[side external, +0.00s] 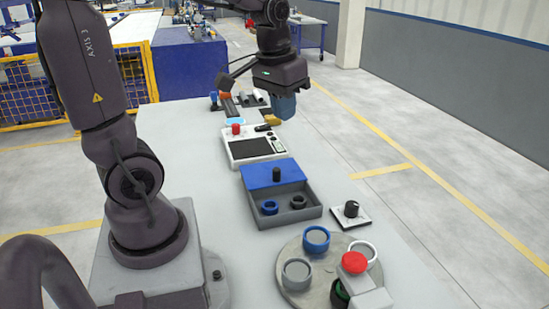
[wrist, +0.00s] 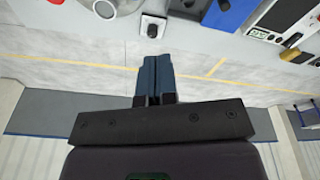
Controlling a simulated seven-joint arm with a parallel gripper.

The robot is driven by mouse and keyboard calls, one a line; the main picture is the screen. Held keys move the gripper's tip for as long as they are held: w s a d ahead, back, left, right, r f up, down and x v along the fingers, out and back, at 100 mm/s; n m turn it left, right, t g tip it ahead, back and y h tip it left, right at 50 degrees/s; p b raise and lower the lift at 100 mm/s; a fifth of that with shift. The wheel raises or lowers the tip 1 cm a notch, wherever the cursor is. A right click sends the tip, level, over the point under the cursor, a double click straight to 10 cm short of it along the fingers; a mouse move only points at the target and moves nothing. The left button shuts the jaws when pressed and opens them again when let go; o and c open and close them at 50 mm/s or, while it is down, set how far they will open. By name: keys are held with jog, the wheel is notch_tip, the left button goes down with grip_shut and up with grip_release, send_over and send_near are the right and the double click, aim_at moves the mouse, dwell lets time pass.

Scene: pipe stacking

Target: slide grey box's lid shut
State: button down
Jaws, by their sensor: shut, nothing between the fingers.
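The grey box (side external: 291,217) stands on the table in the middle of the side view. Its blue lid (side external: 258,178) with a black knob (side external: 277,174) covers the far part and leaves the near part open. A blue ring (side external: 269,207) and a dark ring (side external: 298,202) sit inside the open part. In the wrist view the blue lid (wrist: 228,16) is at the top edge and partly cut off. My gripper (side external: 284,107) is shut and empty, up in the air beyond the box, apart from the lid. Its blue fingers (wrist: 156,62) touch each other in the wrist view.
A white device with a dark screen (side external: 250,148) and red button lies beyond the box. A black knob on a white plate (side external: 350,213) is to the right. A round plate (side external: 318,287) with several rings and a red button (side external: 354,262) are nearer. The table's left middle is clear.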

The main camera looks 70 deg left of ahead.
jog(key=w+a+f+n+g+h, duration=0.1)
jog(key=w+a+f+n, duration=0.15)
jog(key=a, duration=0.45)
jog(key=w+a+f+n+g+h, duration=0.1)
jog(key=w+a+f+n, duration=0.2)
jog(key=a, duration=0.4)
jog(key=n+h, duration=0.3)
jog(key=n, duration=0.3)
send_over(273, 166)
jog(key=shift+g, duration=0.4)
notch_tip(273, 166, down, 17)
jog(key=shift+a+f, duration=0.1)
jog(key=shift+f, duration=0.05)
jog(key=d, duration=0.3)
jog(key=shift+s+f, duration=0.15)
jog(key=shift+s, duration=0.05)
jog(key=shift+s+d, duration=0.15)
jog(key=shift+d, duration=0.4)
